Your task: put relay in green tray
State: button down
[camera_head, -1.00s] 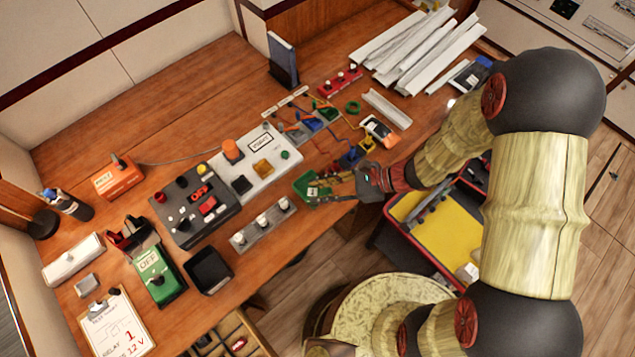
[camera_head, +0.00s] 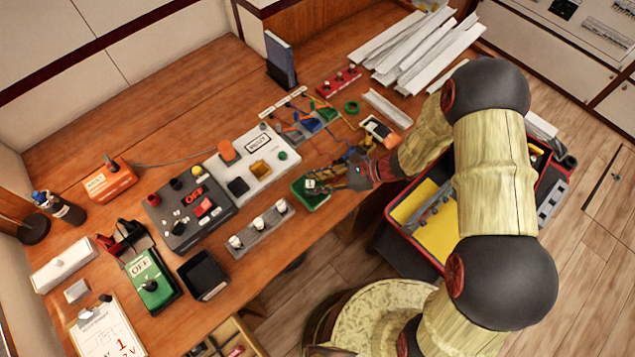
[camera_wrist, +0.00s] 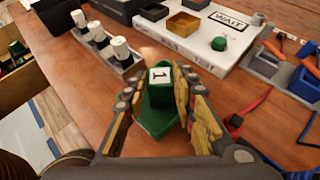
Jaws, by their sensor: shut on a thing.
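The green tray (camera_wrist: 156,128) shows below and around the relay in that view. In the head view the green tray (camera_head: 313,203) lies at the front edge of the bench, and my gripper (camera_head: 323,186) reaches over it from the right. The relay's white top (camera_head: 310,184) shows over the tray. I cannot tell whether the relay touches the tray floor.
A grey strip with several white-topped knobs (camera_head: 261,231) lies left of the tray. The white WAIT panel (camera_head: 252,161) is behind it. Wires and blue bins (camera_head: 310,127) stand behind the tray. A red-rimmed box with a yellow inside (camera_head: 437,236) is to the right.

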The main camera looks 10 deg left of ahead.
jog(key=shift+r, duration=0.1)
jog(key=c, duration=1.5)
grip_release()
jog(key=shift+o, duration=0.2)
jog(key=shift+d+r, duration=0.1)
jog(key=p+v, duration=0.2)
jog(key=v, duration=0.9)
jog(key=shift+d+r+p, duration=0.15)
jog(key=shift+d+p, duration=0.15)
jog(key=shift+d, duration=0.1)
jog(key=s+d+r+n+t+h, duration=0.2)
jog(key=s+d+r+n+h, duration=0.2)
jog(key=r, duration=0.6)
jog(key=s+d+r+n+t+h, duration=0.2)
jog(key=s+d+r+n+h, duration=0.2)
jog(key=r, duration=0.7)
jog(key=s+d+r+n+t+h, duration=0.2)
jog(key=s+d+r+n+h, duration=0.2)
jog(key=r, duration=0.7)
jog(key=s+d+n, duration=0.2)
jog(key=s+n, duration=0.2)
jog(key=n, duration=0.1)
jog(key=shift+d+r+t, duration=0.25)
jog(key=shift+d+t, duration=0.05)
jog(key=shift+d, duration=0.1)
